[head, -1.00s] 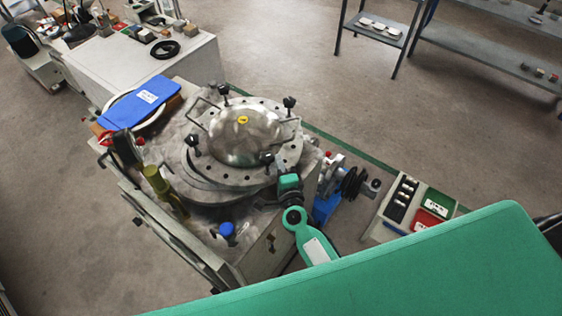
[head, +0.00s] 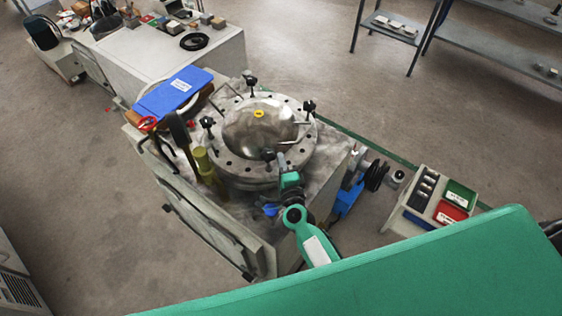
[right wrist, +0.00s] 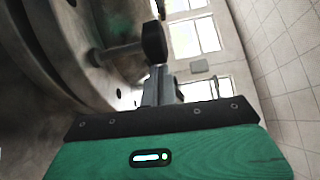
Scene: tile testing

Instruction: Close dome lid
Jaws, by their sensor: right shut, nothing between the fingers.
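The dome lid (head: 245,130) is a shiny metal dome with a yellow label, on a wide flange with holes. In the head view it lies about flat on the round vessel top, with no clear gap visible. Black knobs (head: 308,107) stand around the flange. My right gripper (head: 283,160) is shut and empty at the lid's near edge, beside a black knob. In the right wrist view the gripper's fingers (right wrist: 160,85) are together just below a black knob (right wrist: 153,42), with the flange at left. I cannot tell whether they touch. My left gripper is out of view.
A blue folder (head: 175,93) and an olive cylinder (head: 203,163) are left of the lid on the bench. A blue-handled fitting sits at its near side. A tray of parts (head: 422,200) stands at right.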

